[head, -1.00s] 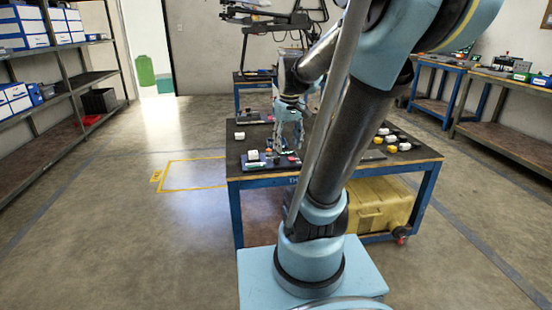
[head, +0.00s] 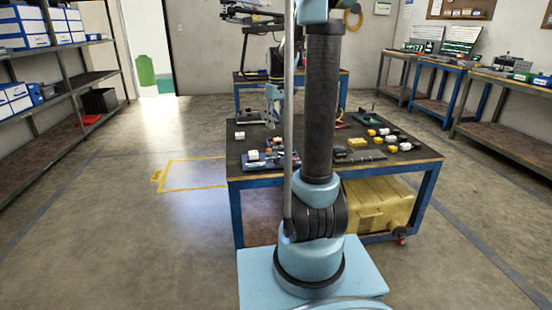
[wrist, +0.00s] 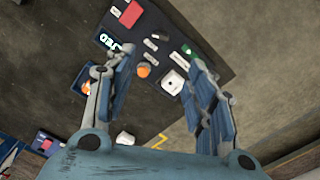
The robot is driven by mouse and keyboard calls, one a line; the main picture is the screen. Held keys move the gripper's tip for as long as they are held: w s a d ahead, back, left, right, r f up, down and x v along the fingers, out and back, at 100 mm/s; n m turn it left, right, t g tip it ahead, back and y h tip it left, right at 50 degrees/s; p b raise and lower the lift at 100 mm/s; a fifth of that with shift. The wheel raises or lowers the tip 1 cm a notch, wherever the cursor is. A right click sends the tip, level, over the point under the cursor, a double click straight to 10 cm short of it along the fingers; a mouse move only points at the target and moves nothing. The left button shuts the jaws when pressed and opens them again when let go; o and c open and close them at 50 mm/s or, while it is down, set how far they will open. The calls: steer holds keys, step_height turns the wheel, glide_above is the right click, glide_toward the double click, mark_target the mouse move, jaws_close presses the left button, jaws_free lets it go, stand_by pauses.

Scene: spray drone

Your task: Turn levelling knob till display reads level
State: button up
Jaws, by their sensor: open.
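In the wrist view my gripper (wrist: 159,66) is open, with nothing between its fingers. Beyond and below the fingers lies the dark table top, with a small lit display (wrist: 114,43) near the left finger. A round orange knob-like part (wrist: 143,69) and a white block (wrist: 173,80) show in the gap between the fingers, apart from them. I cannot tell whether the orange part is the levelling knob. The display's reading is too small to make out.
The blue-legged table (head: 236,178) carries a dark device base (head: 262,165) at front left and several white and yellow blocks (head: 392,148) at right. A yellow case (head: 378,210) sits below. Shelving (head: 75,80) stands left; the floor between is clear.

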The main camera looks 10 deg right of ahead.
mark_target(277, 160)
step_height(277, 160, down, 17)
stand_by(0.7)
steer(key=c, duration=1.1)
